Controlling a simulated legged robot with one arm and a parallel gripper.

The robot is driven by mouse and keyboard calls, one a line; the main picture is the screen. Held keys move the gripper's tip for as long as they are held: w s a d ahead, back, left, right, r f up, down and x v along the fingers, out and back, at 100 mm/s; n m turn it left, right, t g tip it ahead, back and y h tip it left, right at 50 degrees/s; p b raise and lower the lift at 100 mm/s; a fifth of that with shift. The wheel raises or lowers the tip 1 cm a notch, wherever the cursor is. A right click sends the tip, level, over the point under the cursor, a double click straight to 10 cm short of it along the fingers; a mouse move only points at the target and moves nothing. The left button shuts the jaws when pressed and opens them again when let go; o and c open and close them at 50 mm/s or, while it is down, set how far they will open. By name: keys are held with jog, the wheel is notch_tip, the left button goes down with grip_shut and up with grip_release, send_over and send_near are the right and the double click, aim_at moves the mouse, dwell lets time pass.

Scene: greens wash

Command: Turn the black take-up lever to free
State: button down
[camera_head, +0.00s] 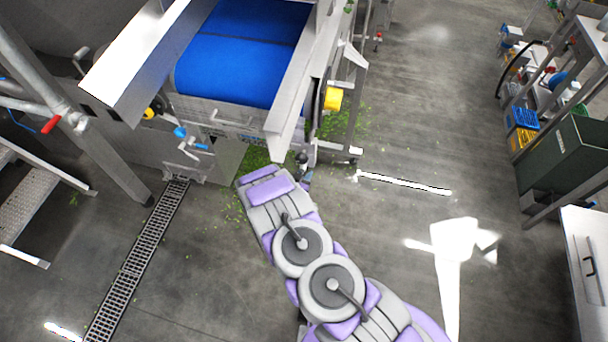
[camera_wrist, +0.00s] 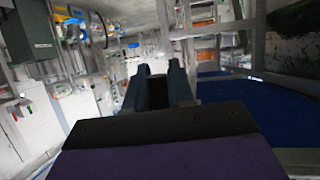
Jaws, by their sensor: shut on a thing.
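My gripper (camera_head: 305,172) is at the lower right corner of the conveyor frame, at the end of my purple and grey arm. A small black piece (camera_head: 302,157), which looks like the take-up lever, shows right at the fingertips. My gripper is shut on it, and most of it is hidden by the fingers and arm. The lever's exact angle cannot be told. In the wrist view, the two dark fingers (camera_wrist: 160,76) stand close together, and what is between them is too dark to make out. The conveyor's blue belt (camera_head: 238,62) lies just beyond.
A yellow block (camera_head: 333,99) sits on the frame's right side. A blue-handled valve (camera_head: 190,141) is at the frame's left front. A floor drain (camera_head: 138,258) runs at left. Green scraps (camera_head: 345,122) litter the floor. A dark green bin (camera_head: 562,152) stands right; the middle floor is open.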

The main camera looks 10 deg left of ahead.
jog(key=shift+s+f, duration=0.1)
jog(key=c, duration=1.1)
grip_release()
jog(key=shift+a, duration=0.1)
jog(key=p+v, duration=0.2)
jog(key=v, duration=1.5)
jog(key=shift+s, duration=0.1)
